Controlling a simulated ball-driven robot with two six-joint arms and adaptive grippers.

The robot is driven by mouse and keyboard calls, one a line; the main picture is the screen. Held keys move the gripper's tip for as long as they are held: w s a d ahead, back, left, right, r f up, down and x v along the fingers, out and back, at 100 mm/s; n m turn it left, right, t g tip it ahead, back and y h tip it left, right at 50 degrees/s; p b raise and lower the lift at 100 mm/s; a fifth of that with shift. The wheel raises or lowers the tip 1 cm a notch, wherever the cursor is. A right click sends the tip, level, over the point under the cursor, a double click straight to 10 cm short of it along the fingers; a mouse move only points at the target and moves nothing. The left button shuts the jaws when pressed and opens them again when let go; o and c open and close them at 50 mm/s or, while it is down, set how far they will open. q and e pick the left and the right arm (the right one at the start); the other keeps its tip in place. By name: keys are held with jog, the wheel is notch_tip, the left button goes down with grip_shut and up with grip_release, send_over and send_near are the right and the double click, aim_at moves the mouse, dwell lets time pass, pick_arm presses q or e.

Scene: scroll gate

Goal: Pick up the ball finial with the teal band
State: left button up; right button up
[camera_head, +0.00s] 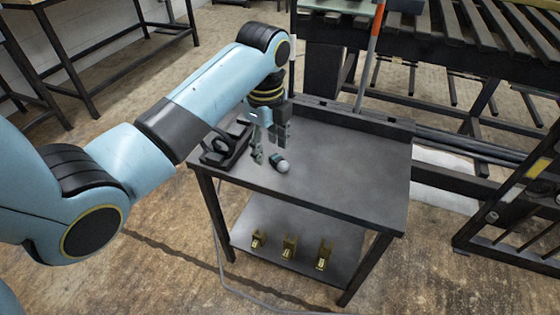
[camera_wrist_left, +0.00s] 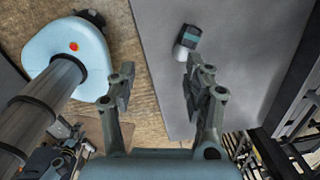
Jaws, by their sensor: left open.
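The ball finial (camera_head: 281,165) lies on the dark metal table (camera_head: 350,165), near its left part. In the left wrist view the finial (camera_wrist_left: 187,41) has a dark body, a teal band and a pale rounded end, and lies near the table edge. My left gripper (camera_head: 268,137) points down above the table, just behind and left of the finial. In its wrist view the fingers (camera_wrist_left: 157,88) are apart with nothing between them, and the finial is ahead of the right-hand finger. My right gripper is not in view.
A black holder (camera_head: 225,146) sits at the table's left end beside my gripper. Several brass pieces (camera_head: 288,246) stand on the lower shelf. An orange-topped pole (camera_head: 371,45) rises behind the table near dark racks. The table's right half is clear.

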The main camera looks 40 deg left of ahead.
pick_arm(q)
jog(key=w+r+m, duration=0.2)
jog(key=w, duration=0.1)
jog(key=m+b, duration=0.1)
send_over(280, 161)
jog(key=shift+g, duration=0.3)
jog(key=f, duration=0.4)
jog(key=shift+s+a+f, duration=0.1)
jog(key=shift+s+a, duration=0.05)
jog(key=shift+s, duration=0.2)
jog(key=shift+f, duration=0.6)
jog(key=f, duration=0.1)
jog(key=f+b, duration=0.1)
jog(key=f, duration=0.1)
jog(key=f+b, duration=0.1)
jog(key=f, duration=0.1)
jog(key=shift+w, duration=0.3)
jog(key=shift+d, duration=0.2)
jog(key=shift+c, duration=0.5)
grip_shut()
